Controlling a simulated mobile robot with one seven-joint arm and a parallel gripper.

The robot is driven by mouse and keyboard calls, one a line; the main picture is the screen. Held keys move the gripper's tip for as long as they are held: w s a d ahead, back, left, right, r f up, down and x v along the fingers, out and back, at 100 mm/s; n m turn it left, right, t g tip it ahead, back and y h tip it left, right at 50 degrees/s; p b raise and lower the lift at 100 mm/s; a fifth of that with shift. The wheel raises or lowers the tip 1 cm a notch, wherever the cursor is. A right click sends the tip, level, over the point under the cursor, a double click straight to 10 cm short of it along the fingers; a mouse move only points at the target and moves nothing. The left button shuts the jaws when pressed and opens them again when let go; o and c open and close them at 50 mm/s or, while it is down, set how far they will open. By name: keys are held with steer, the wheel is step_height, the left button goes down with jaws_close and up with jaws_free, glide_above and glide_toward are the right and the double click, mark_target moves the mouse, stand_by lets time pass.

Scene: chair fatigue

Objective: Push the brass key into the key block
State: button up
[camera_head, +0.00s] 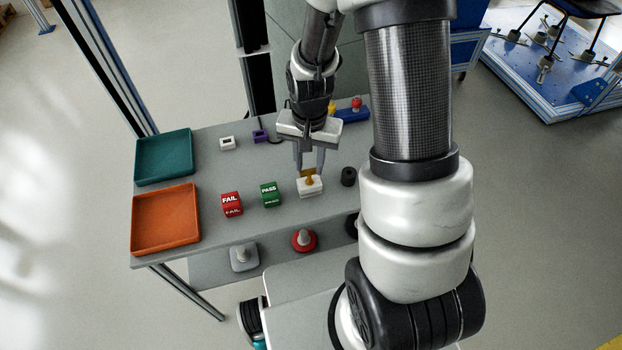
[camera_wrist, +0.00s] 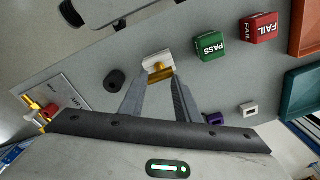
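The key block (camera_head: 310,188) is a small white block on the grey table, with a brass piece on its top. The brass key (camera_head: 307,172) is at the block's far side, its tip close to or in the block; how deep it sits I cannot tell. My gripper (camera_head: 309,170) reaches down behind the block, its two fingers closed on the brass key's sides. In the wrist view the key (camera_wrist: 160,76) lies between the fingertips (camera_wrist: 161,80), right against the white block (camera_wrist: 157,61).
A green PASS cube (camera_head: 269,194) and a red FAIL cube (camera_head: 232,203) stand left of the block. A black cylinder (camera_head: 348,176) stands close on its right. Orange (camera_head: 166,244) and teal (camera_head: 163,181) trays are at the table's left. A purple part (camera_head: 260,136) stands behind.

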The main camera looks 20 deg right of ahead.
steer(key=f, duration=0.1)
steer(key=s+f, duration=0.1)
steer(key=f, duration=0.1)
steer(key=shift+s+f, duration=0.35)
steer(key=shift+w+r, duration=0.1)
steer(key=c, duration=0.7)
steer(key=shift+r, duration=0.1)
steer(key=shift+w+a+r+g+p, duration=0.15)
steer(key=shift+w+r+p, duration=0.2)
steer(key=shift+r+p, duration=0.55)
steer(key=shift+w+d+r+g+p, duration=0.15)
steer(key=shift+w+r+p, duration=0.15)
steer(key=shift+r+p, duration=0.55)
jaws_close()
steer(key=shift+a+r, duration=0.1)
steer(key=shift+r, duration=0.05)
steer(key=shift+w+r+p, duration=0.15)
steer(key=shift+r+p, duration=1.35)
steer(key=shift+r, duration=0.55)
